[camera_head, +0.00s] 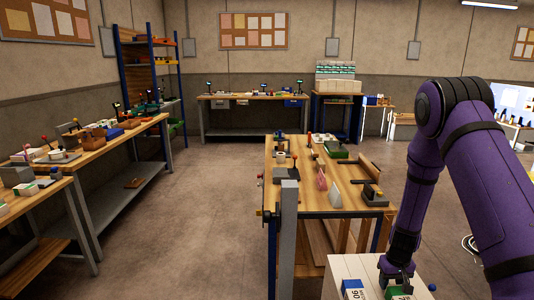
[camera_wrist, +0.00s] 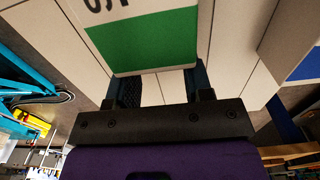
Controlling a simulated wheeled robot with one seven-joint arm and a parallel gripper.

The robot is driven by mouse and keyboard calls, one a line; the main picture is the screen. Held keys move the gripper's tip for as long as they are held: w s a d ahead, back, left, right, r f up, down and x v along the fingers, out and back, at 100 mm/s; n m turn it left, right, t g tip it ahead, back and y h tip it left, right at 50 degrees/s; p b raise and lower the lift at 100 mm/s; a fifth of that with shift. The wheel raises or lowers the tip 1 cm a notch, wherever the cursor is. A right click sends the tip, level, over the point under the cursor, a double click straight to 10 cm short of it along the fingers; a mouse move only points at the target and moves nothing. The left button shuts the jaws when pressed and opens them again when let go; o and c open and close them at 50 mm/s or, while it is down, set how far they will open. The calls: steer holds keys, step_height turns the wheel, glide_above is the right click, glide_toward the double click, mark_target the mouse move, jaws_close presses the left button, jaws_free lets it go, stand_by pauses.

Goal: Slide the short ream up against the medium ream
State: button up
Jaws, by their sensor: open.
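A ream with a green and white label (camera_wrist: 150,42) lies between the fingers of my gripper (camera_wrist: 163,82) in the wrist view. The fingers are open, one on each side of it; I cannot tell whether they touch it. It also shows in the head view (camera_head: 398,293), under my gripper (camera_head: 397,279). A second ream, with a blue and white label (camera_head: 353,289), stands to its left. A blue and white part of it shows at the right edge of the wrist view (camera_wrist: 306,66). A gap separates the two reams. The labels are cut off, so I cannot read which is short or medium.
The reams lie on a pale slatted surface (camera_head: 350,266). A wooden workbench (camera_head: 300,190) with tools and blocks stands just beyond it. More benches line the left (camera_head: 95,147) and back walls. The grey floor (camera_head: 200,220) between them is clear.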

steer(key=shift+s, duration=0.3)
stand_by(0.5)
steer(key=shift+w, duration=0.3)
stand_by(0.6)
steer(key=shift+r, duration=0.15)
steer(key=shift+r, duration=1.35)
steer(key=r, duration=0.1)
steer(key=w+r, duration=0.2)
steer(key=r, duration=0.1)
